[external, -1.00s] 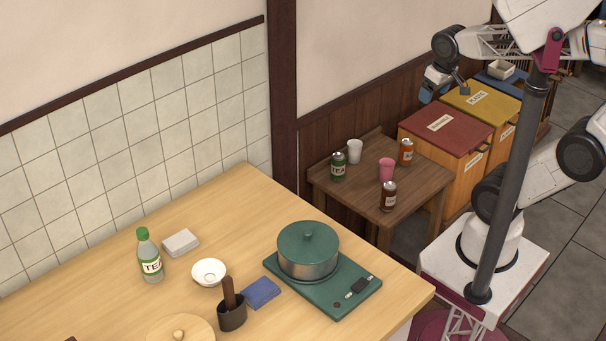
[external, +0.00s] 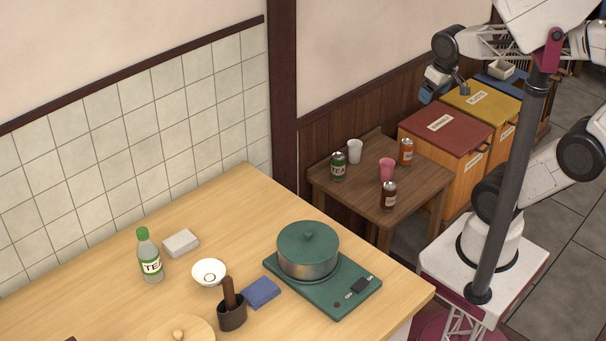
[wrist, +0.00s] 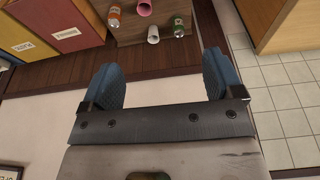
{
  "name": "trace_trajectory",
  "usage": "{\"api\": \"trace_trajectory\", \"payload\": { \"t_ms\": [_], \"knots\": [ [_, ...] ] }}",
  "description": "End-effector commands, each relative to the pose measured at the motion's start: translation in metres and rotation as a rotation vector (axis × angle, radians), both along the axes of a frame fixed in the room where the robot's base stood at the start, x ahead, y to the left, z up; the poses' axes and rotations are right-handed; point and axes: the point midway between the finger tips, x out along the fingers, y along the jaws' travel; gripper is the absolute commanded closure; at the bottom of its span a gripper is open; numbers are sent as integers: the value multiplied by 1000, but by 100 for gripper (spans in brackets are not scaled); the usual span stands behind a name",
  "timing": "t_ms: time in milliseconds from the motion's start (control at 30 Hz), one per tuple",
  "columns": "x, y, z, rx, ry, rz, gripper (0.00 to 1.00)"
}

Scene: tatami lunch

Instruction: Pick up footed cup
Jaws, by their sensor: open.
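I cannot tell for sure which vessel is the footed cup. A white cup (external: 354,151) and a pink cup (external: 386,169) stand apart on the small dark wooden table (external: 347,201). A small white bowl-like vessel (external: 209,272) sits on the light wooden counter. My gripper (external: 440,89) is raised near the wall, close to the bins and away from the vessels. In the wrist view my gripper (wrist: 160,82) has its two blue fingers wide apart, with nothing between them. The white cup (wrist: 153,34) and pink cup (wrist: 144,8) show beyond the fingers.
A green can (external: 338,167), orange can (external: 406,151) and brown can (external: 389,195) stand around the cups. Red-lidded (external: 446,131) and yellow-lidded (external: 481,103) bins are beside the table. The counter holds a pot (external: 307,252), tea bottle (external: 150,256) and blue cloth (external: 262,292).

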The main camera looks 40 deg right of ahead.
Motion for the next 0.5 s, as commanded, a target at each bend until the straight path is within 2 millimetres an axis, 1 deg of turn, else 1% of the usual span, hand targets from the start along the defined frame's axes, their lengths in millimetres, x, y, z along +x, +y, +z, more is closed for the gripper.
{"api": "trace_trajectory", "payload": {
  "t_ms": [33,67,100,367,500],
  "knots": [
    [0,0,0,0,0,0,6],
    [0,0,0,0,0,0,1],
    [0,0,0,0,0,0,0],
    [1,1,0,4,2,0,0],
    [8,10,-1,31,11,-6,0]
  ]
}}
